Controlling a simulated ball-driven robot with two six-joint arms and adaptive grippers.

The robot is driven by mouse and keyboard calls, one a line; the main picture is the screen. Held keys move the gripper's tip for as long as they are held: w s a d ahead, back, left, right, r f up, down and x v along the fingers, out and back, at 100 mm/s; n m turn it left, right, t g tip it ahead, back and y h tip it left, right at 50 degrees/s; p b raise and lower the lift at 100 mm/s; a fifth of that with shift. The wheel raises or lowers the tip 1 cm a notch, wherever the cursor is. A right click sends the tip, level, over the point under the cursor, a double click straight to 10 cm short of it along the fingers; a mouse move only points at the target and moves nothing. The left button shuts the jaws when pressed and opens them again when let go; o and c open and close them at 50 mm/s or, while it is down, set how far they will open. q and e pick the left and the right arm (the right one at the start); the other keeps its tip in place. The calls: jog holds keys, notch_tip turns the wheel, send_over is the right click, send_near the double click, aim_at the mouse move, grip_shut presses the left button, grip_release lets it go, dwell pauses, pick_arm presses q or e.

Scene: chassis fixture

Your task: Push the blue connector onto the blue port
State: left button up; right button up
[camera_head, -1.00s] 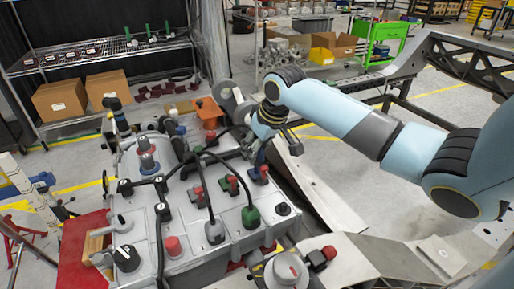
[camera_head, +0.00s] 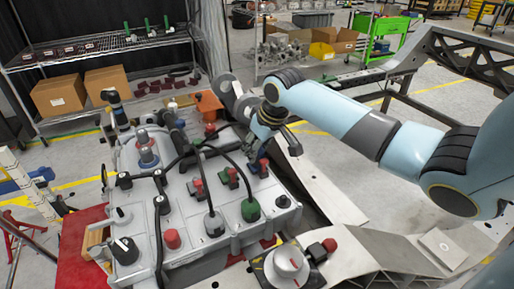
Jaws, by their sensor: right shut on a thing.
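The blue port (camera_head: 263,170) with a red part sits at the right rear edge of the grey chassis fixture (camera_head: 188,203). My right gripper (camera_head: 257,149) comes in from the right, just above and behind this port. It is shut on a small dark piece, which I take to be the blue connector; the fingers mostly hide it, and its colour is not clear. I cannot tell whether it touches the port. My left gripper is not in view.
Red-topped fittings stand beside the port, including a green one (camera_head: 229,177). A white knob (camera_head: 287,264) is at the front. A metal beam (camera_head: 315,190) runs along the right.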

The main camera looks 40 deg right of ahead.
jog(key=shift+f, duration=0.5)
jog(key=o, duration=1.2)
notch_tip(320, 180, up, 6)
jog(key=p, duration=0.7)
jog(key=shift+r, duration=0.15)
